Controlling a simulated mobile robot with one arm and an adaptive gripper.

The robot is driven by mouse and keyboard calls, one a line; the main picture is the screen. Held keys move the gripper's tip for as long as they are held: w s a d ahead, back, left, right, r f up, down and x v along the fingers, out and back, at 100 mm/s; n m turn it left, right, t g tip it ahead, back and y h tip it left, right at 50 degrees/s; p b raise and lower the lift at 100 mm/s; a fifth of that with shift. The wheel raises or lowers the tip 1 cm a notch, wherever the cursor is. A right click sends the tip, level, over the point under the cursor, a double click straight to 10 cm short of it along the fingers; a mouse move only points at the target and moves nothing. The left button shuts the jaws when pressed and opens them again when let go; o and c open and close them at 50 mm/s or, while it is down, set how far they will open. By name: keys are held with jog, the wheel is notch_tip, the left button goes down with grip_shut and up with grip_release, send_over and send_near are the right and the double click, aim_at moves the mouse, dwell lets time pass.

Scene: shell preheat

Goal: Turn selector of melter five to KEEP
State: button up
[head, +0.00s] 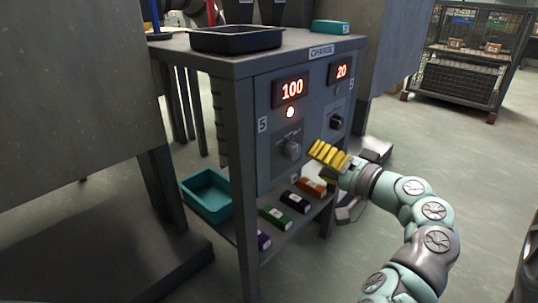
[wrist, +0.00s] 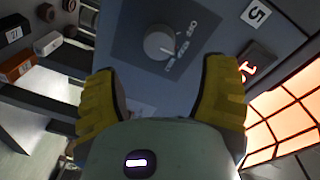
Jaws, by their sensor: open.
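The melter five selector is a grey round knob (head: 291,149) on the left panel of the cabinet front, below a lit 100 display (head: 291,89) and beside a plate marked 5 (head: 262,125). In the wrist view the knob (wrist: 159,43) sits ahead of the fingers, with small white labels along one side. I cannot read the labels or tell surely which one its pointer faces. My gripper (head: 325,154) has yellow fingers and is just right of the knob in the head view. In the wrist view my gripper (wrist: 163,78) is open and empty, its fingers apart from the knob.
A second, dark knob (head: 337,121) sits to the right under a 20 display (head: 341,72). A black tray (head: 236,39) stands on top. A teal bin (head: 207,195) and several coloured boxes, one green (head: 275,217), lie below. A wire cage (head: 473,60) stands behind right.

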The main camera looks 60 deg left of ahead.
jog(key=v, duration=0.6)
jog(key=shift+d, duration=0.15)
dwell(0.3)
